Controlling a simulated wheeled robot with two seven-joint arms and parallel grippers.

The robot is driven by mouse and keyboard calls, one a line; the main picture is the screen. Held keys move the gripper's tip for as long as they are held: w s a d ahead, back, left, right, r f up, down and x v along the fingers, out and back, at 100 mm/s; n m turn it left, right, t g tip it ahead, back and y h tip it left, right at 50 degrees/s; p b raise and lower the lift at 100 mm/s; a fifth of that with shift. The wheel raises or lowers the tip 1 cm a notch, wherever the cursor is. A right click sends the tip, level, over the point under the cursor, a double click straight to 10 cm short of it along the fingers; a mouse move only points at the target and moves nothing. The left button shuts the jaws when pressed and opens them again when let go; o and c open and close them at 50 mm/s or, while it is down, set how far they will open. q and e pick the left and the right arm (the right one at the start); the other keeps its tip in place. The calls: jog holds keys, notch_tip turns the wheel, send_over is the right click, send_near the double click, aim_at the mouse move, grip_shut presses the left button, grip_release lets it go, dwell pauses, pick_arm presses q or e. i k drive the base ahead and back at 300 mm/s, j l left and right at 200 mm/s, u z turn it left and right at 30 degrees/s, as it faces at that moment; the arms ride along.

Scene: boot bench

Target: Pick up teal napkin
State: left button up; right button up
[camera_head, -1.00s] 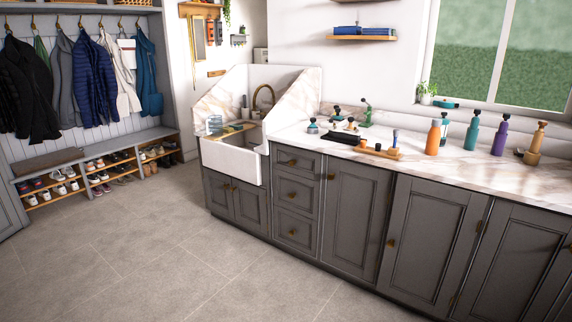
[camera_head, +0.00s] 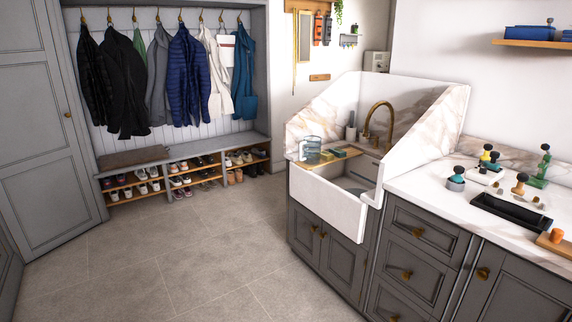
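I cannot make out a teal napkin for certain in the head view. A small green and yellow item (camera_head: 338,153) lies on the wooden board (camera_head: 322,160) across the white sink (camera_head: 330,192); it is too small to identify. A teal-bodied brush or pot with a dark knob (camera_head: 456,177) stands on the counter right of the sink. Neither of my grippers is in view.
The marble counter (camera_head: 420,187) also holds a black tray (camera_head: 510,212), a green tool (camera_head: 541,168) and small knobbed items. Coats (camera_head: 187,75) hang over a shoe bench (camera_head: 185,165) at the back left. The tiled floor (camera_head: 190,255) is clear.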

aim_at(338, 153)
jog(key=i+j+z, duration=0.15)
jog(key=i, duration=0.25)
jog(key=i+j+z, duration=0.2)
jog(key=i, duration=0.25)
jog(key=i+j+z, duration=0.15)
jog(key=i, duration=0.25)
